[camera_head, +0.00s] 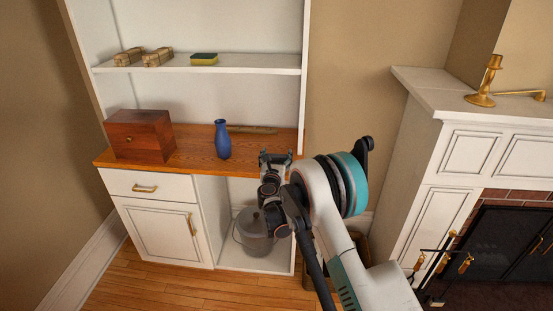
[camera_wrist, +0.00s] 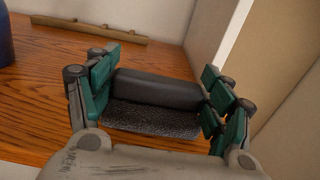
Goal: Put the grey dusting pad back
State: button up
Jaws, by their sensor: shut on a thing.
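My gripper (camera_wrist: 160,105) is shut on the grey dusting pad (camera_wrist: 150,120), a dark block with a smooth upper part and a rough, speckled lower part. The green fingers press on its two ends. In the wrist view the pad is in front of the wooden counter; whether it touches the wood I cannot tell. In the head view my gripper (camera_head: 275,160) is at the right front part of the counter (camera_head: 188,150), near the cabinet's right side panel. The pad is hardly visible there, hidden by the gripper and arm.
A blue vase (camera_head: 222,140) stands left of my gripper, and a wooden box (camera_head: 138,134) farther left. A thin wooden strip (camera_wrist: 90,30) lies at the counter's back. A sponge (camera_head: 204,59) and two brushes or bundles (camera_head: 144,57) sit on the shelf above. A lidded bucket (camera_head: 253,232) stands below.

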jog(key=o, duration=1.2)
jog(key=shift+s, duration=0.15)
jog(key=s+p, duration=0.2)
jog(key=s, duration=0.4)
jog(key=s+p, duration=0.2)
jog(key=s, duration=0.3)
jog(key=shift+s+a, duration=0.2)
jog(key=shift+s, duration=0.2)
